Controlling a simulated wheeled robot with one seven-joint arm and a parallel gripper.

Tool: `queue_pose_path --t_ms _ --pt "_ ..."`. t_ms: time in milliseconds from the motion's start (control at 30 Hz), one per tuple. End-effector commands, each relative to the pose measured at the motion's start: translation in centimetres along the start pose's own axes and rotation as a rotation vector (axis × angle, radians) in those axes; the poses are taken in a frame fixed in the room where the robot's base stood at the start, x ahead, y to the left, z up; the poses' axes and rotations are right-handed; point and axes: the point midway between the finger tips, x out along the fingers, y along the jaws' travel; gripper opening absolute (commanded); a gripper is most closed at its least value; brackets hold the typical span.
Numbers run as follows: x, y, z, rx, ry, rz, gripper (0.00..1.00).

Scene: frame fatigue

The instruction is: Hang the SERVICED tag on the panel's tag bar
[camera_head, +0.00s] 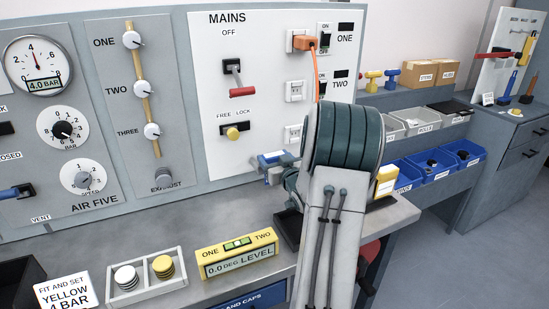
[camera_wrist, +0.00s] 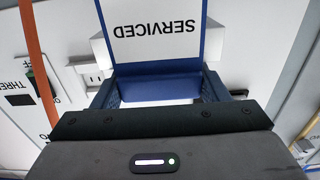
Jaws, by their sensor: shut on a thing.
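The SERVICED tag (camera_wrist: 155,32) is a blue piece with a white label, its lettering upside down in the wrist view. My gripper (camera_wrist: 158,90) is shut on the tag's blue lower part, with one finger on each side. In the head view my arm hides most of the gripper; blue and grey parts show to the left of the arm, and I cannot tell which of them belong to the tag. A pale block (camera_wrist: 214,40) shows behind the tag in the wrist view. I cannot pick out the tag bar for certain, nor whether the tag touches anything.
The MAINS panel (camera_head: 215,120) stands behind my arm, with an orange plug and cord (camera_head: 316,65). A white socket (camera_wrist: 88,72) shows beside the tag. The bench holds a yellow level (camera_head: 237,254) and a tray of discs (camera_head: 145,285). Blue bins (camera_head: 402,176) stand to the right.

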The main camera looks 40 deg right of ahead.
Motion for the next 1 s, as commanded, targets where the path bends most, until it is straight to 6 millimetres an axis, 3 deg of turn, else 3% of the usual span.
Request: queue_pose_path --t_ms 300,333,400,767,1000 --pt "0.0 -0.1 0.3 0.000 -0.001 -0.001 0.51" --pt "0.0 -0.1 0.3 0.000 -0.001 -0.001 0.73" --pt "0.0 -0.1 0.3 0.000 -0.001 -0.001 0.93" --pt "-0.4 -0.1 0.4 0.001 -0.004 0.000 0.93" --pt "-4.4 0.0 0.3 -0.001 -0.002 0.002 0.93"
